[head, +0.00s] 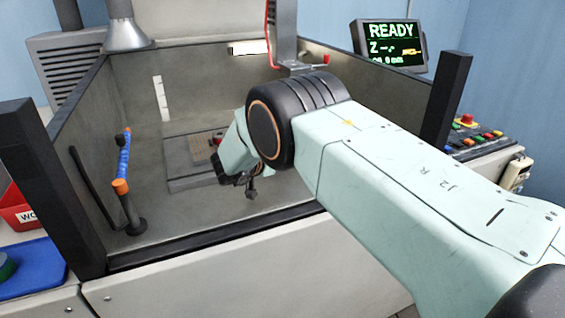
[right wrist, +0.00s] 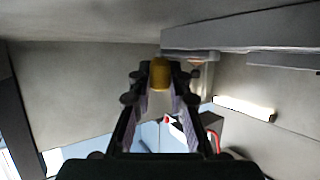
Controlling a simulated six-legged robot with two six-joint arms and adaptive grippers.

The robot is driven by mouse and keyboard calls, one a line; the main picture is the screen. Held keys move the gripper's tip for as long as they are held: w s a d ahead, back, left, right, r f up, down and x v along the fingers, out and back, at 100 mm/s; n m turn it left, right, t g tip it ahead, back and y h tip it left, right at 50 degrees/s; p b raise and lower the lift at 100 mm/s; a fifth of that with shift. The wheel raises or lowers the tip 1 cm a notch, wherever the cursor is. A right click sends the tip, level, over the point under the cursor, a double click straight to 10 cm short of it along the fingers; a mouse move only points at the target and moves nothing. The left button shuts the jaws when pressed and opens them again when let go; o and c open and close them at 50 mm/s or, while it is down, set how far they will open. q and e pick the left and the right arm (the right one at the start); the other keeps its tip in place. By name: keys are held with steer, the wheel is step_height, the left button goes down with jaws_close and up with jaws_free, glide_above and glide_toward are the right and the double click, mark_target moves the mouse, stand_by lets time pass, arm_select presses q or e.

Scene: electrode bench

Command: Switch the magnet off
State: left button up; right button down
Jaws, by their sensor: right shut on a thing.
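My right arm reaches into the open tank of the machine in the head view. My right gripper (head: 236,180), partly hidden by its own wrist, is low over the flat plate (head: 186,181) on the tank floor. I cannot tell what this piece is attached to. No part marked as the magnet's switch can be made out. My left gripper is not in view.
Tank walls and a dark front rim (head: 215,235) surround the arm. A blue and orange hose (head: 123,170) stands at left inside. The machine head (head: 283,35) hangs above my wrist. A display (head: 390,42) reads READY. A button panel (head: 474,136) is at right.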

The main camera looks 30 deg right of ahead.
steer(key=shift+w+a+r+m+g+h+b, duration=0.1)
steer(key=shift+a+r+m+g+h+b, duration=0.1)
steer(key=shift+a+m+g+h+b, duration=0.4)
steer(key=shift+d, duration=0.15)
steer(key=shift+r, duration=0.1)
steer(key=c, duration=1.6)
jaws_free()
steer(key=o, duration=0.4)
steer(key=shift+f, duration=0.2)
steer(key=v, duration=1.2)
steer(key=shift+w+r, duration=0.1)
steer(key=shift+r, duration=0.1)
steer(key=shift+g, duration=0.3)
